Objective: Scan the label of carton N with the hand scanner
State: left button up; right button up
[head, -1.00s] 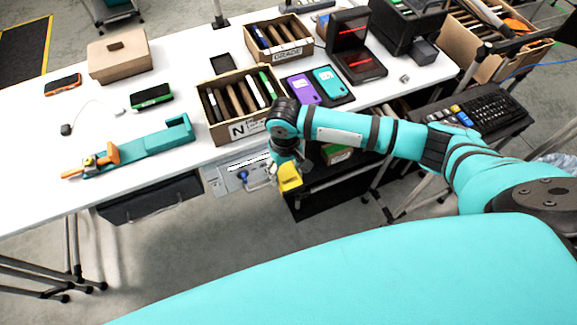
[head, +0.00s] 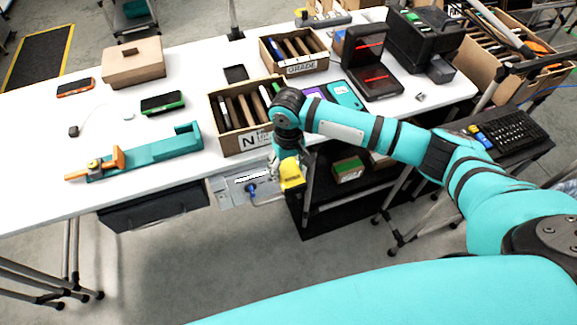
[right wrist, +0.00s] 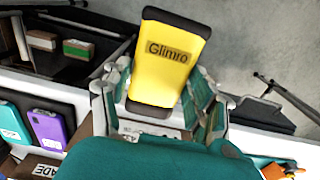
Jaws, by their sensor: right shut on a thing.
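Carton N (head: 227,144) is an open cardboard carton near the front edge of the white table, with several thin items standing in it. Its white label with a black N (head: 250,141) is on the front face, partly hidden by my right arm. My right gripper (head: 283,166) is shut on the yellow hand scanner (head: 292,175) and holds it just off the table's front edge, below and right of the label. In the right wrist view the scanner (right wrist: 165,75), marked "Glimro", sits between the fingers. My left gripper is not in view.
A second carton (head: 305,68) stands behind carton N. A teal phone (head: 345,95) and a black stand with red lines (head: 375,80) are to the right. A teal holder with an orange clamp (head: 150,152) lies left. Below the edge is a dark shelf (head: 320,200).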

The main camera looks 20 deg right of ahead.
jog(key=shift+r+p, duration=2.45)
jog(key=shift+p, duration=0.2)
jog(key=shift+f, duration=0.1)
